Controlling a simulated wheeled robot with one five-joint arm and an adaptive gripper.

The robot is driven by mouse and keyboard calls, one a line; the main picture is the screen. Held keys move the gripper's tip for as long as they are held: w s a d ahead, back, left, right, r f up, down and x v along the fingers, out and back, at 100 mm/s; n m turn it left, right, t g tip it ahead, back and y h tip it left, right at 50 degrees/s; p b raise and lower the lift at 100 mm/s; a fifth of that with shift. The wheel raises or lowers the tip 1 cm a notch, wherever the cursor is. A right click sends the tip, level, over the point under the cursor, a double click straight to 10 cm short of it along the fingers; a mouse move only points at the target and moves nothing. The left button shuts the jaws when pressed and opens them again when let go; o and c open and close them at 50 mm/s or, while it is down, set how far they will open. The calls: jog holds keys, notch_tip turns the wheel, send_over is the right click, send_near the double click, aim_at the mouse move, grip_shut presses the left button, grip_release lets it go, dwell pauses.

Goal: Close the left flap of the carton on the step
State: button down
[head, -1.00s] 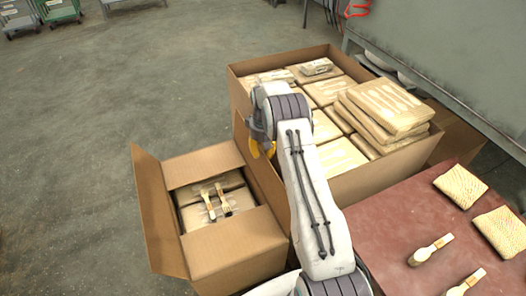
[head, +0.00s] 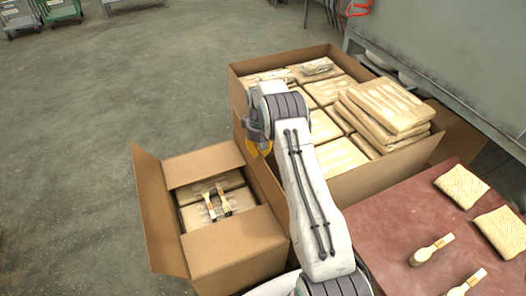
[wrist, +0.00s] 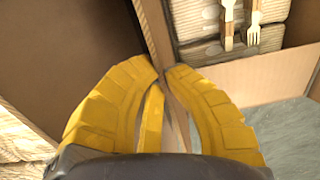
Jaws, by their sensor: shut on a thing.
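The brown carton (head: 235,245) stands open at the lower left in the head view, with packs and wooden cutlery inside. Its left flap (head: 160,215) stands up and leans outward. Another flap (head: 256,172) stands on its right side, partly behind my arm. My gripper (head: 258,150) is at the upper end of this right-hand flap. In the wrist view my yellow fingers (wrist: 165,85) are shut on a thin cardboard flap (wrist: 152,32) that stands edge-on. The packs and cutlery (wrist: 232,25) show beyond it. The lowest part of the grip is hidden.
A large box (head: 375,185) full of wrapped packs stands close to the right of the carton. A reddish table (head: 395,225) with packs and cutlery is at the lower right. The grey floor (head: 120,100) at left is free.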

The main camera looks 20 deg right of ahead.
jog(key=a+f+b, duration=0.3)
jog(key=a, duration=0.4)
jog(key=a+f+b, duration=0.3)
jog(key=a+f, duration=0.1)
jog(key=a, duration=0.4)
jog(key=shift+f, duration=0.25)
jog(key=c, duration=1.8)
grip_release()
jog(key=shift+r, duration=0.1)
jog(key=o, duration=0.6)
jog(key=shift+d, duration=0.1)
jog(key=shift+c, duration=0.2)
notch_tip(320, 180, up, 12)
